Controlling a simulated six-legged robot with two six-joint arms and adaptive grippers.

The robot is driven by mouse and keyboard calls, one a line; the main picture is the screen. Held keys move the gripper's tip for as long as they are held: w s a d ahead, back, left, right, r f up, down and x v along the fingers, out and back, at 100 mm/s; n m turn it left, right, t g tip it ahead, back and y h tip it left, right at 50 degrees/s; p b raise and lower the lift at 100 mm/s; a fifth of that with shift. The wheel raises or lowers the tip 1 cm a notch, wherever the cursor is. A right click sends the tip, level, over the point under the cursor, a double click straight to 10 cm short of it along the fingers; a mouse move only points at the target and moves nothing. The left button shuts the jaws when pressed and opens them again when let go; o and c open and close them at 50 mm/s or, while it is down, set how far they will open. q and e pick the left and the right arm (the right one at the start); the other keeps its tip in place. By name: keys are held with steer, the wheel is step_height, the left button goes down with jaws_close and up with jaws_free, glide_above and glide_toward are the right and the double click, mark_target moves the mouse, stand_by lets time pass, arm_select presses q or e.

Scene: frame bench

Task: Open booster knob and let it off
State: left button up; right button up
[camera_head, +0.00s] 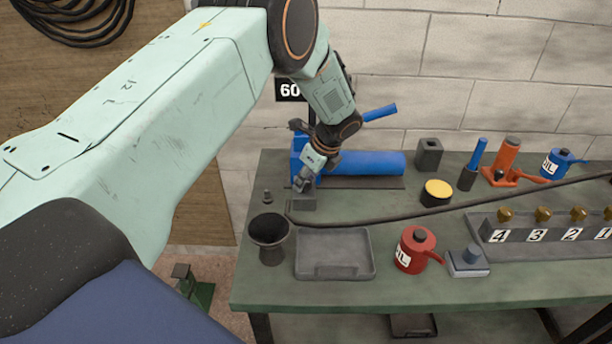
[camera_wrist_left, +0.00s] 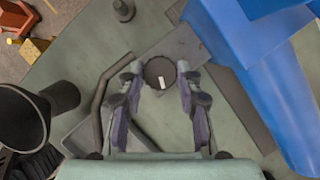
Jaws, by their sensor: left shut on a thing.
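The booster knob (camera_wrist_left: 160,73) is a round dark disc with a white mark, seen from above in the left wrist view. My left gripper (camera_wrist_left: 161,82) has one finger on each side of the knob and is shut on it. In the head view my left gripper (camera_head: 302,184) points down at the left end of the blue pump (camera_head: 365,163), over a small grey block (camera_head: 302,204). The knob cannot be made out there. The pump's blue body also shows in the left wrist view (camera_wrist_left: 275,80). My right gripper is not in view.
A black funnel-shaped cup (camera_head: 270,240), a grey tray (camera_head: 335,268) and a red oil can (camera_head: 415,250) stand in front. A black hose (camera_head: 400,217) runs across the green bench. A sign reading 60 (camera_head: 290,89) is behind my arm. Numbered valves (camera_head: 540,235) are at right.

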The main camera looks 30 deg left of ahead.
arm_select(q)
steer(key=shift+w+r+n+g, duration=0.15)
steer(key=shift+n+g, duration=0.25)
steer(key=shift+n, duration=0.6)
steer(key=shift+a, duration=0.1)
steer(key=o, duration=1.2)
steer(key=shift+c, duration=0.2)
steer(key=v, duration=1.2)
